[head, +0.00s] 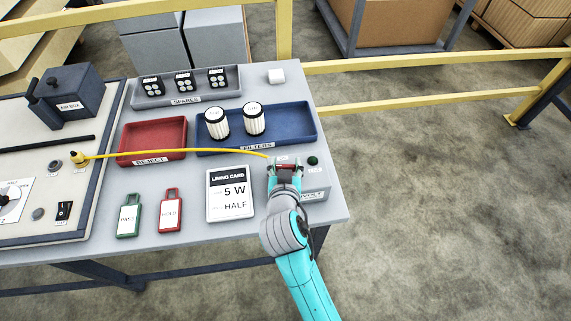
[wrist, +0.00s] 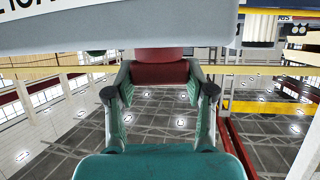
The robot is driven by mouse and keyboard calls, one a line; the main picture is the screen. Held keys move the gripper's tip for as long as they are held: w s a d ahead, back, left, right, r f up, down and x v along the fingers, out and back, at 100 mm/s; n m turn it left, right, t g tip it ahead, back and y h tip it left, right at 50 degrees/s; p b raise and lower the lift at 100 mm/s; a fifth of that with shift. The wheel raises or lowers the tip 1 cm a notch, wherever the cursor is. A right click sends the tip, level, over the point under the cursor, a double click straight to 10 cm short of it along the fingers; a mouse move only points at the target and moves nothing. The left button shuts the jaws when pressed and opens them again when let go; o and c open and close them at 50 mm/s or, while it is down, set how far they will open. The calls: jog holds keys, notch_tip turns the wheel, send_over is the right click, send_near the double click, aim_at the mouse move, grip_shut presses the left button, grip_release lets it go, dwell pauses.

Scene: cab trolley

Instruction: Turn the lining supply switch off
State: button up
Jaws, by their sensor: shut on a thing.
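A black rocker switch (head: 64,211) sits on the beige panel (head: 28,233) at the left; its label is too small to read, so I cannot tell if it is the lining supply switch. My gripper (head: 286,170) is far to its right, at a small grey box (head: 313,195) on the table's right side. My gripper (wrist: 160,95) is shut on a dark red piece (wrist: 160,70), which also shows as a red bit in the head view (head: 286,167). The fingers hide how it joins the box. Nothing touches the rocker switch.
A yellow cable (head: 180,152) runs from the panel toward the grey box. Red (head: 152,137) and blue (head: 290,122) trays, green (head: 129,215) and red (head: 169,210) tags and a lining card (head: 230,194) lie between. Yellow rails (head: 430,105) stand behind; floor at right is clear.

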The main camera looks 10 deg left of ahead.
jog(key=shift+n+y, duration=1)
jog(key=shift+y, duration=0.2)
jog(key=shift+g, duration=0.4)
jog(key=o, duration=1.2)
jog(key=v, duration=1.2)
jog(key=shift+d+f, duration=0.1)
